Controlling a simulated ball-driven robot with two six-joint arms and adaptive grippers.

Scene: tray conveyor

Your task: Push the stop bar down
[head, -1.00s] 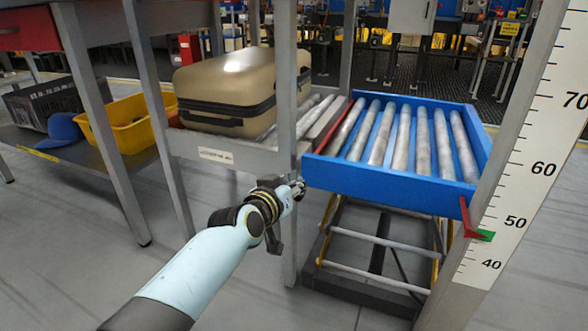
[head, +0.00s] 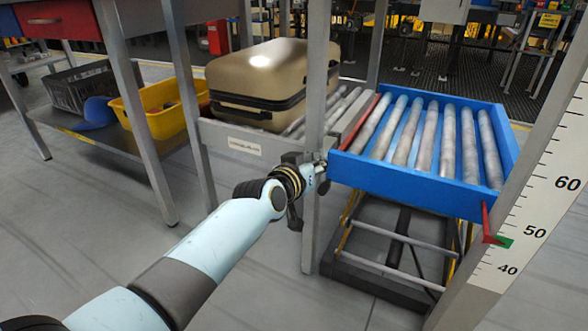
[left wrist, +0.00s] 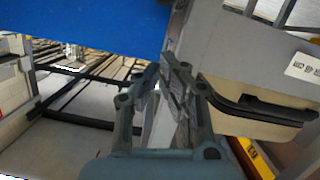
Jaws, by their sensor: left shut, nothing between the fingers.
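A red bar (head: 364,123), which looks like the stop bar, stands upright along the left edge of the blue roller table (head: 410,187). My left gripper (head: 320,167) is shut and empty. In the head view it overlaps the grey post (head: 312,225), just left of the blue table's near corner and below the red bar. In the left wrist view the shut fingers (left wrist: 170,78) lie between the blue table's side (left wrist: 90,30) and the grey conveyor frame (left wrist: 222,50). I cannot tell whether they touch anything. The red bar is not clear there. My right gripper is out of view.
A beige suitcase (head: 262,80) rests on the roller conveyor left of the post. A red pointer (head: 487,225) sits beside a green mark (head: 504,242) on a height scale (head: 535,225). A yellow bin (head: 150,115) stands on a low shelf. Open floor lies in front.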

